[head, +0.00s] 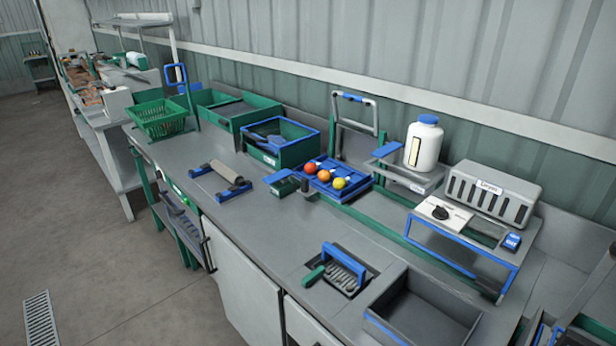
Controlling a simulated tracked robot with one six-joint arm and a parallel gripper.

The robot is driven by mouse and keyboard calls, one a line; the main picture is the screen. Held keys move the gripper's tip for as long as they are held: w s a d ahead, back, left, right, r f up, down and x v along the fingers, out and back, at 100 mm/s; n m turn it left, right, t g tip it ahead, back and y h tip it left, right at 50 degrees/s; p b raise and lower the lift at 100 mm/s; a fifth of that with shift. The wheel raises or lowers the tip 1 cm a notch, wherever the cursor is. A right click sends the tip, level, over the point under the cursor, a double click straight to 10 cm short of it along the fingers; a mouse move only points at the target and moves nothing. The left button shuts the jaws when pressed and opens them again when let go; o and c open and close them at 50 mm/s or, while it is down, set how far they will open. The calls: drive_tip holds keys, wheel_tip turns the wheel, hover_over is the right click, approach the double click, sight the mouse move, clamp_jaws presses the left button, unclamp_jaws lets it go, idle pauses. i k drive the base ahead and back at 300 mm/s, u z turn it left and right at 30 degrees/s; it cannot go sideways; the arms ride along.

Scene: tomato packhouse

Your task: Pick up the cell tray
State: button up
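A blue tray (322,187) that looks like the cell tray lies on the grey bench near the middle of the head view. A red, an orange and a yellow round fruit sit in it in a row. A small green and blue tool with a grey end (288,184) lies at its left, and I cannot tell whether it touches the tray. My gripper is not in view.
Behind the tray stand a blue-rimmed green crate (281,152) and a white jug (424,145) with a blue cap. A grey box (493,193) is at right. A blue-handled tool (343,263) and an open grey bin (428,308) are in front. Bare bench (262,222) lies front-left of the tray.

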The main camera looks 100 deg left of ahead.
sight(332, 174)
drive_tip(key=u, duration=3.8)
drive_tip(key=i, duration=1.65)
